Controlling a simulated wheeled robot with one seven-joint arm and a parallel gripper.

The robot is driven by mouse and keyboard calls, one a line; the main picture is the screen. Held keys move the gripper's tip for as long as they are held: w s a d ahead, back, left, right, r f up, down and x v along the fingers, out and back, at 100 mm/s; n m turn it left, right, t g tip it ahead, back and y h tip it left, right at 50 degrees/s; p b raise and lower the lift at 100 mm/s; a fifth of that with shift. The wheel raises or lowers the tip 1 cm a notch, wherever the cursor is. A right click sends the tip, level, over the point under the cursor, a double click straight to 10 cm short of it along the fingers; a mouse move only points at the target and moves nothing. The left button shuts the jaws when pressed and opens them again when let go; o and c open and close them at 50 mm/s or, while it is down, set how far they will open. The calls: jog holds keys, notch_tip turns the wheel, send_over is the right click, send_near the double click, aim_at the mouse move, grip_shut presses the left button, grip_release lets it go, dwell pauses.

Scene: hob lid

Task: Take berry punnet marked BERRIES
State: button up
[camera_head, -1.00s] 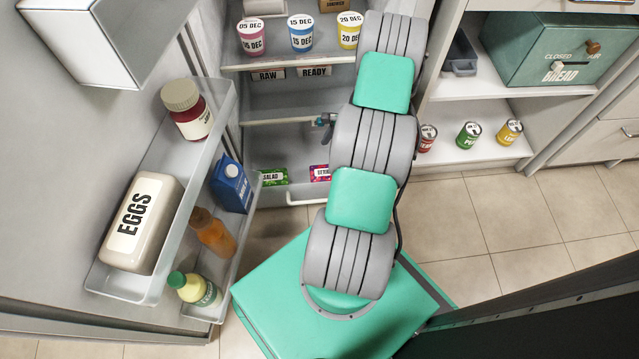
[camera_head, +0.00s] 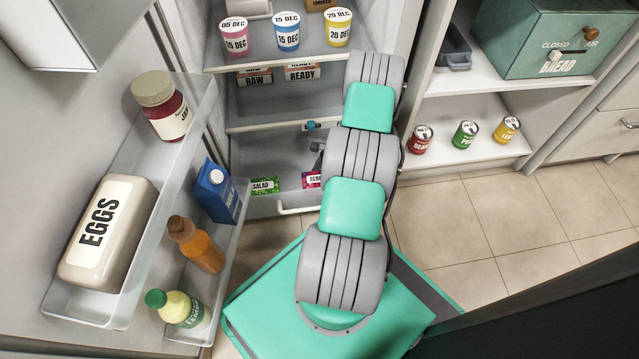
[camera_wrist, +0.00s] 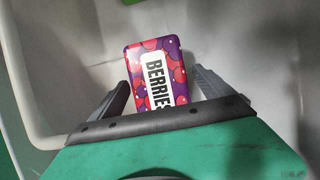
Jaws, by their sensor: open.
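The berry punnet, purple and red with a white BERRIES label, lies in the fridge's bottom drawer. It shows partly in the head view (camera_head: 311,180), its right side hidden by my arm, and from above in the wrist view (camera_wrist: 158,72). My gripper (camera_wrist: 164,88) is open and empty, with one finger on each side of the punnet in the picture. The punnet's near end is hidden behind my gripper's body. I cannot tell how far the fingertips are above it. In the head view my gripper is mostly hidden behind my arm.
A green SALAD pack (camera_head: 264,186) lies left of the punnet in the drawer (camera_head: 297,209). Pale drawer walls surround the punnet. A shelf with RAW (camera_head: 255,77) and READY (camera_head: 302,73) packs is above. The open fridge door with an EGGS box (camera_head: 108,232) stands at left.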

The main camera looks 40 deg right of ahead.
jog(key=shift+f, duration=0.25)
jog(key=shift+c, duration=0.5)
jog(key=c, duration=1.6)
